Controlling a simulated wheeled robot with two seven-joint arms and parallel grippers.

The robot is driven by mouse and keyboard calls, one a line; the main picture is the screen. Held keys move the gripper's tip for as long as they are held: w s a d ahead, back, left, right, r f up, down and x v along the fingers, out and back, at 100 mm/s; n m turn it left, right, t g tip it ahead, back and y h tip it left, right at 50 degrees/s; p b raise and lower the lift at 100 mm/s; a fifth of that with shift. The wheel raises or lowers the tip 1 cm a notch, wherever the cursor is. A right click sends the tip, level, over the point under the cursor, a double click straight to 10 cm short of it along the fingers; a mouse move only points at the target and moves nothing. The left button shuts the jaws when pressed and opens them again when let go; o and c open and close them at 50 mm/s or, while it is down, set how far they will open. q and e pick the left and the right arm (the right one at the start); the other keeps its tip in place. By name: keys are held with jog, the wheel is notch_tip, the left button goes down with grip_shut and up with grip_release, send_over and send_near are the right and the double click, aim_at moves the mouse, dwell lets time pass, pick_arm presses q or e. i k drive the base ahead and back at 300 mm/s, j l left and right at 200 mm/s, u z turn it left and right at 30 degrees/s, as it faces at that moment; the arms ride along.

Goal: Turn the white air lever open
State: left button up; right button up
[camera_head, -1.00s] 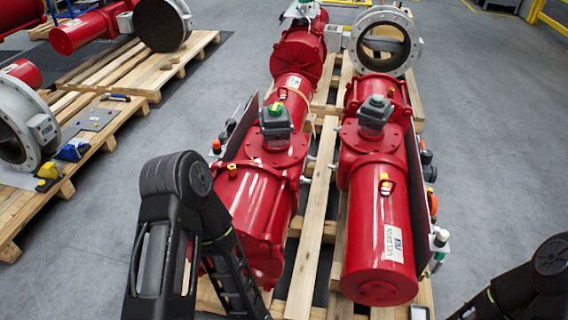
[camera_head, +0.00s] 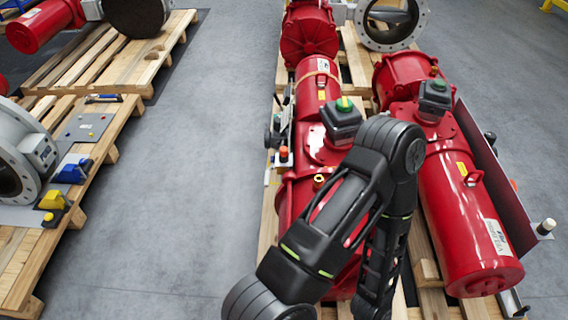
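The left red actuator (camera_head: 318,80) is partly hidden behind my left arm, which comes in from the bottom left, bends at the elbow over this actuator and runs down out of the picture. Neither of my grippers shows, and my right arm is out of view.
Both actuators lie on a wooden pallet (camera_head: 428,270). Dark boxes with green tops (camera_head: 343,105) stand on them. A round grey flange (camera_head: 420,20) is behind. Another pallet (camera_head: 92,150) with valve parts stands left. Grey floor (camera_head: 190,190) between is clear.

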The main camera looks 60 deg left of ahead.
aim_at(266, 183)
jog(key=k+j, duration=0.3)
jog(key=j, duration=0.25)
jog(key=k+j+z, duration=0.1)
jog(key=k+j, duration=0.25)
jog(key=j, duration=0.15)
jog(key=k+j, duration=0.35)
jog(key=j, duration=0.2)
jog(key=k+j, duration=0.35)
jog(key=j, duration=0.15)
jog(key=i+z, duration=0.05)
